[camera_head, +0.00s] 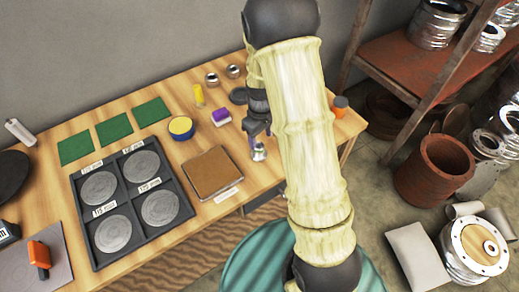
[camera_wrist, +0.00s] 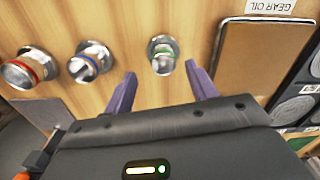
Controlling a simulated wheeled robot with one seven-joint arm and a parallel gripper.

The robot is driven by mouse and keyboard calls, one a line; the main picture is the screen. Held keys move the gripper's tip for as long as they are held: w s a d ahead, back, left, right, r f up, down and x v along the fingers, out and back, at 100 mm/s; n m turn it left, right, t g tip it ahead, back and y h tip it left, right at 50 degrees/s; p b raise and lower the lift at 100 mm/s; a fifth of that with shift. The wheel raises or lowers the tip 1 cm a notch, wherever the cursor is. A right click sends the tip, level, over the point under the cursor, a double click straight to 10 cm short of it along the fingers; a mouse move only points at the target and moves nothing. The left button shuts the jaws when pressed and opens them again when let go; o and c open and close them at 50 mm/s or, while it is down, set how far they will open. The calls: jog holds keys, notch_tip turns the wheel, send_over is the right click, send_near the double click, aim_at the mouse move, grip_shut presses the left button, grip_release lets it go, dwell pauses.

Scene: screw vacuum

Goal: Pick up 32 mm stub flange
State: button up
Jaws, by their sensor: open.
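Three metal stub flanges stand on the wooden bench in the wrist view. In the head view my gripper (camera_head: 258,138) is over the bench's front edge, beside a metal flange (camera_head: 259,153). My arm hides the other flanges there.
A brown pad (camera_head: 211,172) labelled gear oil lies beside the flanges. A black tray (camera_head: 130,250) with several round labelled inserts is further left. An orange-capped container (camera_head: 340,103) stands right.

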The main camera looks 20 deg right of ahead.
aim_at(259, 146)
jog(key=shift+w+f, duration=0.1)
jog(key=shift+f, duration=0.45)
jog(key=shift+a, duration=0.1)
jog(key=shift+a+f+p, duration=0.15)
jog(key=shift+f+p, duration=0.25)
jog(key=shift+f, duration=2.2)
jog(key=c, duration=1.2)
